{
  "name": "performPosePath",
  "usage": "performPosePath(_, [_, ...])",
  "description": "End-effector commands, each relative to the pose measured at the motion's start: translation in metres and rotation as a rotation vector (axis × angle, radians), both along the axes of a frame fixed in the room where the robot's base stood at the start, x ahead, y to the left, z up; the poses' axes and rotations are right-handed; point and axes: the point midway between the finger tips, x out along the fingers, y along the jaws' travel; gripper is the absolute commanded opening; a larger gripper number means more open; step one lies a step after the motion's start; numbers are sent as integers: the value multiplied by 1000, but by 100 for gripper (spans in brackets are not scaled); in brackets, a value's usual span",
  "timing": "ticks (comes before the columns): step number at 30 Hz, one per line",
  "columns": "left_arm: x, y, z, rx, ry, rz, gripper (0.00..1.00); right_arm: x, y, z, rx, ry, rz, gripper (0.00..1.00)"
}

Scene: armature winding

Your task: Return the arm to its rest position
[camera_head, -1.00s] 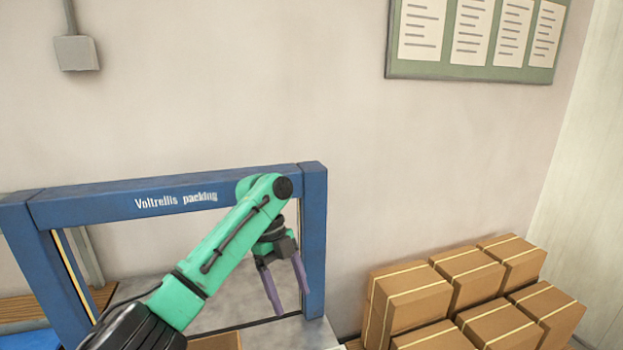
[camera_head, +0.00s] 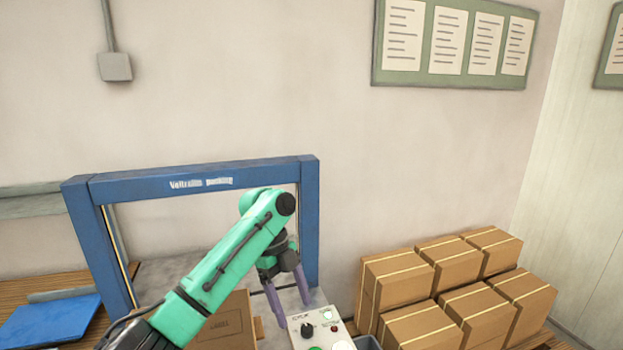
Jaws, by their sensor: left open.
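My left arm is green and black and reaches in from the bottom left. My left gripper (camera_head: 290,300) hangs from its wrist with two purple fingers pointing down and spread apart. It is open, with nothing seen between the fingers. It is in front of the blue frame marked as packing (camera_head: 190,180), near its right post. A cardboard box (camera_head: 232,322) stands partly hidden behind the arm, left of the gripper. My right gripper is not in the picture.
A control panel (camera_head: 328,330) with a black knob and buttons is close to the right of the gripper. Several taped cartons (camera_head: 400,285) are stacked at right. A blue sheet (camera_head: 50,322) lies at left.

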Motion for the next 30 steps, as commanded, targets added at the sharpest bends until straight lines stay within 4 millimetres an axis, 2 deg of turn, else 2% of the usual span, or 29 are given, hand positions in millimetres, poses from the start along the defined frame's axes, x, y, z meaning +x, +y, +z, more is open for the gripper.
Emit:
performPosePath(11, [-23, -15, -82, 14, 37, 238, 77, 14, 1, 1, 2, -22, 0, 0])
performPosePath(17, [-52, -14, -140, 2, 66, 532, 77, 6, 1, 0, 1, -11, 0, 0])
performPosePath(20, [-77, 0, -173, -5, 91, 792, 77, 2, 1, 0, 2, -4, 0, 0])
performPosePath(22, [-96, 18, -190, -5, 103, 1001, 77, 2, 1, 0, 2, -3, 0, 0])
performPosePath(25, [-120, 49, -204, 6, 110, 1257, 77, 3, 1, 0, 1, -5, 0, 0])
performPosePath(30, [-155, 96, -212, 31, 95, 1574, 77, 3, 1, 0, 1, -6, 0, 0])
